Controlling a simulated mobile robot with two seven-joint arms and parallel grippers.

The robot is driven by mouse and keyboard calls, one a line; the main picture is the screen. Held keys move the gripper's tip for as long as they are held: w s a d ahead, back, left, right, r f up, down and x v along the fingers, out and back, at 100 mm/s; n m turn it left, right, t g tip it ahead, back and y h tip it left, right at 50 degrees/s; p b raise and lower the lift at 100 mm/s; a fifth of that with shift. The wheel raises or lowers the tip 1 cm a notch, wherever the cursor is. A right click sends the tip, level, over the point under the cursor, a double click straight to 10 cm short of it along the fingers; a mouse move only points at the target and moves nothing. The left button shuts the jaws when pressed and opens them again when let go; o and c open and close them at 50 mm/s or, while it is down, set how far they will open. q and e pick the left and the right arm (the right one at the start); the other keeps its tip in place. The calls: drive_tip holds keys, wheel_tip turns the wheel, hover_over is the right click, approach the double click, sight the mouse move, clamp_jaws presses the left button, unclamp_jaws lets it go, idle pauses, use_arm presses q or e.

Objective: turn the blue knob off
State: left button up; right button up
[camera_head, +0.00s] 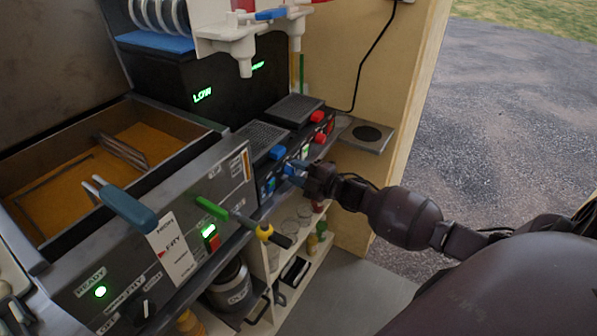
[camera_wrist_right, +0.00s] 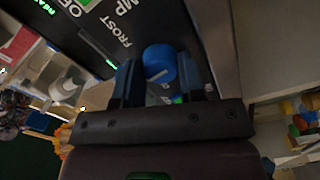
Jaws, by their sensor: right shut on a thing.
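The blue knob (camera_wrist_right: 160,63) shows in the right wrist view as a round blue cap on a dark panel, with white lettering such as "FROST" beside it. My right gripper (camera_wrist_right: 160,80) has one finger on each side of the knob and is shut on it. In the head view my right gripper (camera_head: 293,169) reaches in from the right to the front panel (camera_head: 262,190) of the black machine. There the gripper hides most of the knob, and I cannot read its setting. My left gripper is not in view.
A fryer (camera_head: 130,262) with a green-lit READY lamp and an orange-brown basin stands at left. Shelves with jars lie below.

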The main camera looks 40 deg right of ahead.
drive_tip(key=n, duration=0.5)
drive_tip(key=shift+n, duration=0.3)
drive_tip(key=shift+n+b, duration=0.65)
drive_tip(key=shift+n, duration=1.45)
drive_tip(key=shift+r, duration=0.1)
drive_tip(key=o, duration=0.9)
drive_tip(key=v, duration=1)
drive_tip(key=shift+s+d, duration=0.1)
drive_tip(key=shift+s, duration=0.3)
